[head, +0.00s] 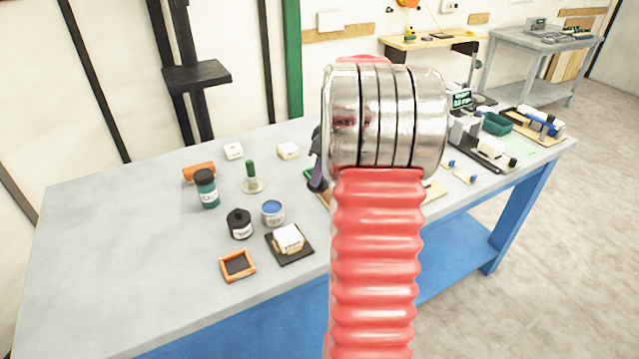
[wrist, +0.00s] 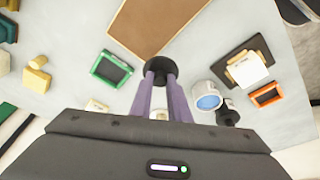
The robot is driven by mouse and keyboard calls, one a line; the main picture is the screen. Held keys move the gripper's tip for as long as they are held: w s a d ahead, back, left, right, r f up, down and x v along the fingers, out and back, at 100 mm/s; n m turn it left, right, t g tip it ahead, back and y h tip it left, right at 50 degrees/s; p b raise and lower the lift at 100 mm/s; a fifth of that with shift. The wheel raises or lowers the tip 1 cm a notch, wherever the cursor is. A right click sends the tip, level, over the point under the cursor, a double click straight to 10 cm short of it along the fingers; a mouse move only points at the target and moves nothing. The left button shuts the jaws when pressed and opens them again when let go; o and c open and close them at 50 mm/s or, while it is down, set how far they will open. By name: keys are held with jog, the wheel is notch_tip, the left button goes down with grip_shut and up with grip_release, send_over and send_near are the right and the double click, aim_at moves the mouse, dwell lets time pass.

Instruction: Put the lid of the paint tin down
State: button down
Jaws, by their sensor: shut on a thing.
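My gripper (wrist: 160,72) has two purple fingers and is shut on a dark round thing, seemingly the lid (wrist: 161,64) of the paint tin. In the head view my arm hides most of the gripper, and only a bit of purple shows beside it. The paint tin (head: 273,212) stands upright on the grey table with its blue top showing. In the wrist view the paint tin (wrist: 208,97) is to the right of my fingers, apart from them. How high the lid is above the table is hard to tell.
A black bottle (head: 239,223), a white block on a black mat (head: 276,255) and an orange frame (head: 238,265) crowd the tin. A brown board (wrist: 155,22) and a green frame (wrist: 110,69) lie near the lid. The table's left part (head: 105,255) is clear.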

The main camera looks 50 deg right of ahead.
jog(key=shift+f, duration=1.65)
jog(key=shift+f, duration=0.45)
jog(key=c, duration=1.7)
grip_release()
jog(key=shift+o, duration=0.2)
jog(key=shift+r, duration=0.5)
jog(key=v, duration=1.2)
jog(key=shift+a, duration=0.1)
